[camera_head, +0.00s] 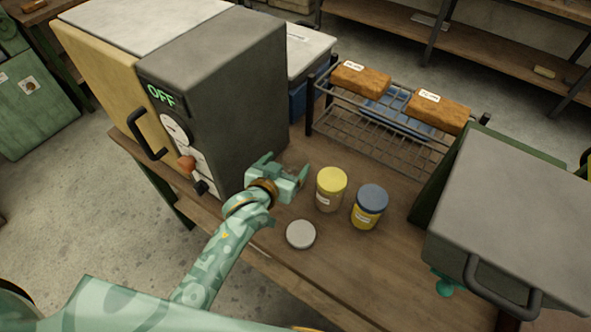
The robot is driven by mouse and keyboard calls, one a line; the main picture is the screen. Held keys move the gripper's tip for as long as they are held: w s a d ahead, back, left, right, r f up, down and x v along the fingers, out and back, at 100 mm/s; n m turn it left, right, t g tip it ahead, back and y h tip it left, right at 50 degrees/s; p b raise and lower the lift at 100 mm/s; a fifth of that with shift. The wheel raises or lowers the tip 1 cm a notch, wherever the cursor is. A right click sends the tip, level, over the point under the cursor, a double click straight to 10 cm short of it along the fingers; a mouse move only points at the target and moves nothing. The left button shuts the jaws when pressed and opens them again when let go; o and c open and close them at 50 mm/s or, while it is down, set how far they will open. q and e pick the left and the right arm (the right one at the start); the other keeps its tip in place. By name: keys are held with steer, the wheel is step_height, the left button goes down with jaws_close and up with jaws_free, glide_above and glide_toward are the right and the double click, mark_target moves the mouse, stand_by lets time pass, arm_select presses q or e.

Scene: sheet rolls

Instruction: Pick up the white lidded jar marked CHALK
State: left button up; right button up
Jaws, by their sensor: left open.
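A white-lidded jar (300,235) stands on the wooden bench near its front edge. I see it almost from above, so mostly its round lid shows and I cannot read a label. My left gripper (287,168) is open and empty, beyond the white-lidded jar and slightly left of it, apart from it. Its fingers point away toward the back of the bench. My right gripper cannot be made out.
A yellow-lidded jar (330,188) and a blue-lidded jar (369,206) stand right of my left gripper. A dark oven-like box (225,95) marked OFF is on the left. A wire rack (375,140) holds brown blocks behind. A grey-lidded box (515,215) stands right.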

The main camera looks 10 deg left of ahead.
mark_target(293, 160)
arm_select(q)
steer(key=b+x, duration=0.1)
steer(key=x, duration=0.1)
steer(key=b+x, duration=0.1)
steer(key=x, duration=0.1)
steer(key=shift+w+d+f, duration=0.1)
steer(key=shift+d+f, duration=0.15)
steer(key=shift+f, duration=0.05)
steer(key=shift+w+d, duration=0.1)
steer(key=shift+w, duration=0.4)
steer(key=shift+s, duration=0.1)
steer(key=c, duration=1.6)
